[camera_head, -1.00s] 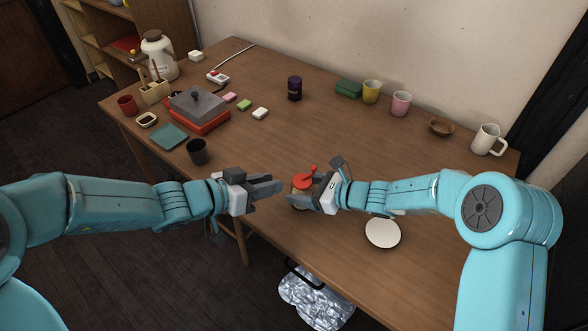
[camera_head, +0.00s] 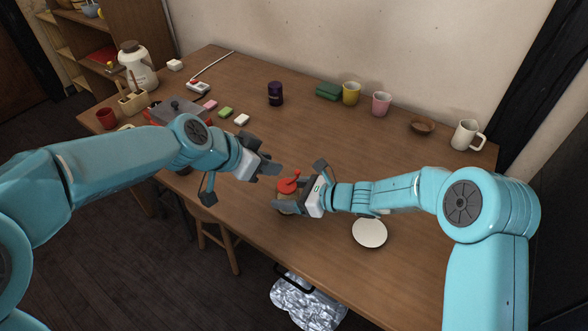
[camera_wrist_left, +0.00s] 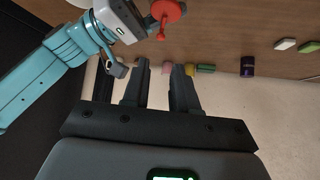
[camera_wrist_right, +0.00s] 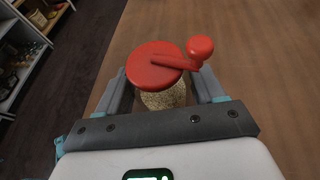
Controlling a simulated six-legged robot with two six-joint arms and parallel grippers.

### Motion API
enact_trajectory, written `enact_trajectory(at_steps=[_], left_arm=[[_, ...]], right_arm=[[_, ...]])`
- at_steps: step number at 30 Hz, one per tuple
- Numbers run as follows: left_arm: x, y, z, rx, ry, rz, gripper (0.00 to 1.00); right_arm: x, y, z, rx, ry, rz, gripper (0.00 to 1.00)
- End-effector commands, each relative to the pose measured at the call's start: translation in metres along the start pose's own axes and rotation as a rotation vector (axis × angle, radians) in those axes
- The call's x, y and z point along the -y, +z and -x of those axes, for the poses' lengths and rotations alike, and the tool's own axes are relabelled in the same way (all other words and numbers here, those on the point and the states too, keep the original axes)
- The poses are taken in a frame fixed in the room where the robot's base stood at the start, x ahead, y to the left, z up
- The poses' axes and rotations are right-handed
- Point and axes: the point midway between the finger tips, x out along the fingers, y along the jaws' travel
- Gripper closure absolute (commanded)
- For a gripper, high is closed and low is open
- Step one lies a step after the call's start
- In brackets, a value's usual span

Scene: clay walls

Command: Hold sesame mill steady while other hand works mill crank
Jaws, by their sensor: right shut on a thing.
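The sesame mill has a red lid with a red crank (camera_head: 288,185) and knob on top. In the right wrist view its grainy, sesame-coloured body (camera_wrist_right: 165,97) stands between my right fingers under the red lid (camera_wrist_right: 152,66). My right gripper (camera_head: 287,204) is shut on the mill body near the table's front edge. My left gripper (camera_head: 271,170) is open and empty, apart from the mill, to the upper left of the crank in the head view. In the left wrist view, its fingers (camera_wrist_left: 160,82) are apart and the red crank shows at the top.
A white plate (camera_head: 369,233) lies right of the mill, near the table (camera_head: 340,150) edge. A dark purple jar (camera_head: 275,94), yellow cup (camera_head: 351,94), pink cup (camera_head: 381,104) and white mug (camera_head: 467,135) stand farther back. My left arm hides some things at the left. The middle is clear.

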Motion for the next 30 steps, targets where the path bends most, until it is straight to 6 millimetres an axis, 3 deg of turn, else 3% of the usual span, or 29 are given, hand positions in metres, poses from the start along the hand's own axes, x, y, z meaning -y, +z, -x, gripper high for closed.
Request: enact_trajectory(at_steps=[9, 15, 28, 30], left_arm=[[-0.001, 0.002, -0.068, 0.004, 0.004, 0.002, 0.72], [0.0, 0.002, -0.099, 0.003, 0.002, 0.002, 0.72], [0.0, 0.001, -0.111, 0.001, 0.0, 0.002, 0.72], [0.0, 0.001, -0.111, 0.001, 0.0, 0.002, 0.95]], right_arm=[[0.0, -0.001, 0.0, -0.001, 0.0, 0.0, 0.71], [0.0, -0.001, 0.0, -0.002, 0.0, 0.0, 0.71], [0.0, -0.001, 0.0, -0.002, 0.0, 0.0, 0.71], [0.0, -0.001, 0.0, -0.002, 0.0, 0.0, 0.71]])
